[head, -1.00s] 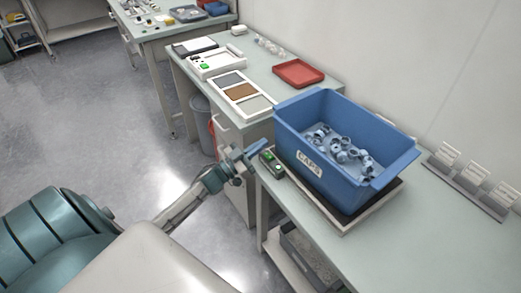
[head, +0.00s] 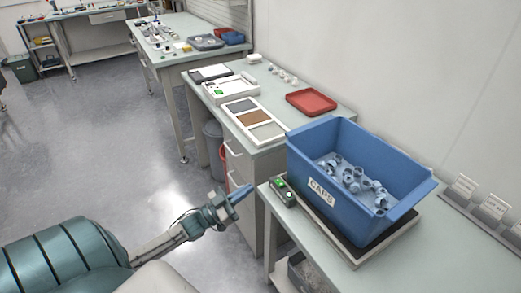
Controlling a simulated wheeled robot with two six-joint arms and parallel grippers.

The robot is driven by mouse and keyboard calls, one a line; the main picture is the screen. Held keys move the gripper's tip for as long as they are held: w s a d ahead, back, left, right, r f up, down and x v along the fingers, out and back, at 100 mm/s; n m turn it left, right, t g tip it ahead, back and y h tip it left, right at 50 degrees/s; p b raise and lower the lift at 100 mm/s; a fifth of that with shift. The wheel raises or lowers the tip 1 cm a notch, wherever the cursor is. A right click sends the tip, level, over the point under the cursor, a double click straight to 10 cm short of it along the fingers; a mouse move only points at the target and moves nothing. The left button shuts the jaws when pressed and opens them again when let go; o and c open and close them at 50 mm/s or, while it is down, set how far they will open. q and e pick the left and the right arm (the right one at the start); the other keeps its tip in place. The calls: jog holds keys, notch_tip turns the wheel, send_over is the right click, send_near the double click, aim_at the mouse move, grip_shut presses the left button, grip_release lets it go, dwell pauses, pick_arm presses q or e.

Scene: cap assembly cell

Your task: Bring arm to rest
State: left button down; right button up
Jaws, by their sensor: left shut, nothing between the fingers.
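My left arm comes in from the lower left, and its gripper (head: 240,193) is in the air over the floor, just left of the near bench. Its blue fingers are together with nothing between them. The gripper is apart from the blue CAPS bin (head: 311,160), which stands to its right on the bench and holds several grey-blue caps (head: 350,177). My right gripper is not in view.
A small box with green buttons (head: 281,192) sits at the bench edge near the gripper. Farther back are a red tray (head: 311,102), a three-panel tray (head: 254,119) and a grey waste bin (head: 213,143). The floor (head: 100,150) at left is clear.

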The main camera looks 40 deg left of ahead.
pick_arm(q)
jog(key=s+a+f+n+g+y, duration=0.1)
jog(key=s+f+n+g+y, duration=0.2)
jog(key=f, duration=0.9)
jog(key=s+a+f+n+g+y, duration=0.1)
jog(key=s+f+g+y, duration=0.25)
jog(key=f, duration=0.75)
jog(key=s+a+f+n+g+y, duration=0.1)
jog(key=s+f+g+y, duration=0.2)
jog(key=f, duration=0.9)
jog(key=s+d+f+g, duration=0.4)
jog(key=s+f, duration=0.5)
jog(key=s, duration=0.5)
jog(key=s+d+f+g, duration=0.5)
jog(key=s+d+f, duration=0.3)
jog(key=s, duration=0.6)
jog(key=shift+d+f, duration=0.4)
jog(key=shift+f, duration=0.5)
